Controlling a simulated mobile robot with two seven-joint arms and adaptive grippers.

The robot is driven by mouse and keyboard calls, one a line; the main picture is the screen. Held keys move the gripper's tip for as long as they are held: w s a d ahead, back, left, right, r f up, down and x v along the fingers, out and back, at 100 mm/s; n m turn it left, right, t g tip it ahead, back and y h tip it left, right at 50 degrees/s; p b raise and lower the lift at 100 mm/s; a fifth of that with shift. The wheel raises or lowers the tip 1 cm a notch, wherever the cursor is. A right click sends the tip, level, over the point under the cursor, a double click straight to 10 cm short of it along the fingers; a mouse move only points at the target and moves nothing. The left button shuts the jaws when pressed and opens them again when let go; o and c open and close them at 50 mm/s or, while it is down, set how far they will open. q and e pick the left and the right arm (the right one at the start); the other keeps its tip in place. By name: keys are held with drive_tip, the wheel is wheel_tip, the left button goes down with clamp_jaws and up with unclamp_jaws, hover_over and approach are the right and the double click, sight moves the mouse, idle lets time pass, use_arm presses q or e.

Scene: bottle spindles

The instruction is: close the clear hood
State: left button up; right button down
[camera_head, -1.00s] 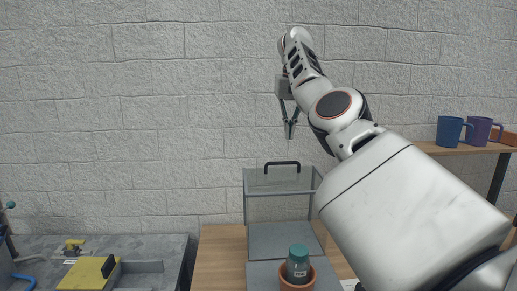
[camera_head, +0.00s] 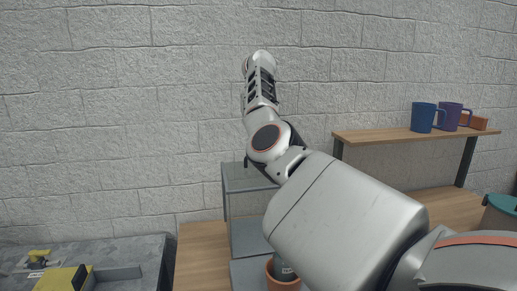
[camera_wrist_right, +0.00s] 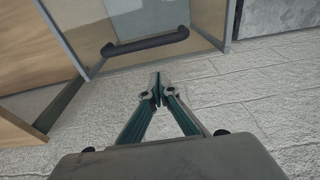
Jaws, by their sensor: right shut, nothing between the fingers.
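The clear hood (camera_head: 248,180) is a grey-framed box with see-through panels on the wooden bench. My right arm covers its right part in the head view. Its black bar handle (camera_wrist_right: 146,45) shows on a clear panel in the right wrist view. My right gripper (camera_wrist_right: 157,86) is shut and empty, close to the handle in that picture with a visible gap. In the head view the right fingertips are hidden behind my arm. My left gripper is in neither view.
A terracotta pot (camera_head: 283,281) with a dark bottle (camera_head: 283,268) stands before the hood, partly covered by my arm. A shelf (camera_head: 385,136) at right holds a blue mug (camera_head: 422,118) and a purple mug (camera_head: 449,116). A grey bench (camera_head: 135,255) stands at left.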

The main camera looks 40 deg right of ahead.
drive_tip(key=shift+s+a+f, duration=0.1)
drive_tip(key=shift+s+a, duration=0.05)
drive_tip(key=shift+s+a+r, duration=0.25)
drive_tip(key=shift+s+a, duration=0.3)
drive_tip(key=shift+s, duration=0.3)
drive_tip(key=shift+s+a, duration=0.3)
drive_tip(key=shift+s, duration=0.4)
drive_tip(key=shift+b, duration=0.3)
